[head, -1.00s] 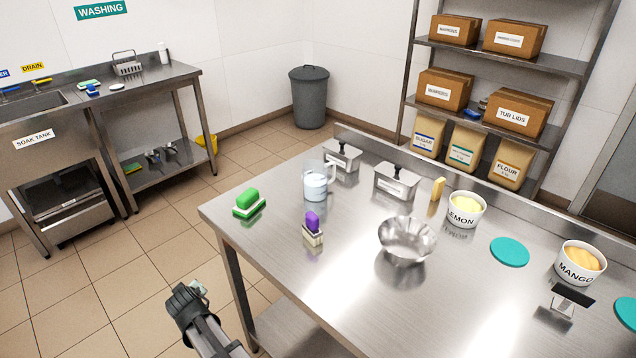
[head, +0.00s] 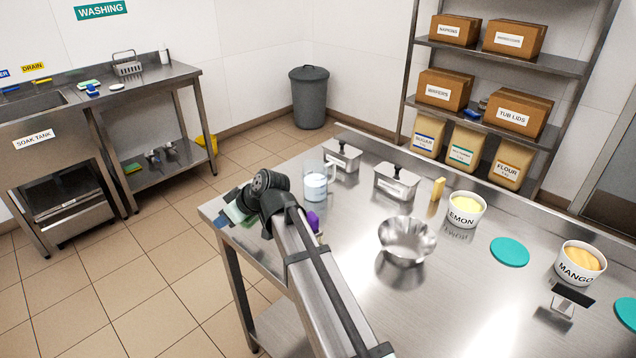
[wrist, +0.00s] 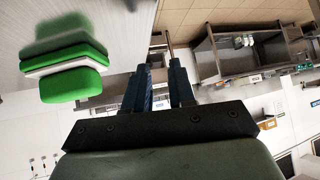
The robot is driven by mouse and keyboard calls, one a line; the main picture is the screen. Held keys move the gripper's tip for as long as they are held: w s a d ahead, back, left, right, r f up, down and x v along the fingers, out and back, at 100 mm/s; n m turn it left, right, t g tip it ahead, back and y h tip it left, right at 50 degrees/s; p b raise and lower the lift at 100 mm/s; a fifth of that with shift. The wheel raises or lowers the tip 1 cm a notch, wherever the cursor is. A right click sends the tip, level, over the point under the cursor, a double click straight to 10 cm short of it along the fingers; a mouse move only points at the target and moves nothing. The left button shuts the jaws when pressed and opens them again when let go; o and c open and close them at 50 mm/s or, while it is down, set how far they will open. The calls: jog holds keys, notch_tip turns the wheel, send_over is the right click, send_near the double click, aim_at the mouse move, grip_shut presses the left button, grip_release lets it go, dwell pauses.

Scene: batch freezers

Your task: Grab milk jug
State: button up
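The milk jug (head: 317,184) is a clear jug with pale liquid in it, standing upright near the table's far left edge. My gripper (head: 224,216) is to its left, over the table's left corner, apart from the jug. In the wrist view its two dark blue fingers (wrist: 167,85) stand apart with nothing between them, so it is open and empty. The jug does not show in the wrist view. My arm covers part of the table in front of the jug.
A purple-topped brush (head: 313,221) stands in front of the jug, partly behind my arm. Lidded metal containers (head: 396,184) stand behind and right of the jug; a metal bowl (head: 407,240) stands nearer.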

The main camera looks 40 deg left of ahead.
jog(key=w+d+r+y, duration=0.1)
jog(key=w+d+r, duration=0.25)
jog(key=w, duration=0.25)
jog(key=w+d+r+n+g+y, duration=0.1)
jog(key=w+d+r, duration=0.25)
jog(key=w, duration=0.35)
jog(key=w+d+r+y, duration=0.1)
jog(key=w+d+r, duration=0.1)
jog(key=w+r, duration=0.35)
jog(key=m+t+y, duration=0.2)
jog(key=m+t, duration=0.2)
send_near(334, 166)
jog(key=x, duration=0.7)
jog(key=f+x, duration=0.1)
jog(key=x, duration=0.3)
jog(key=shift+w+d, duration=0.25)
grip_shut()
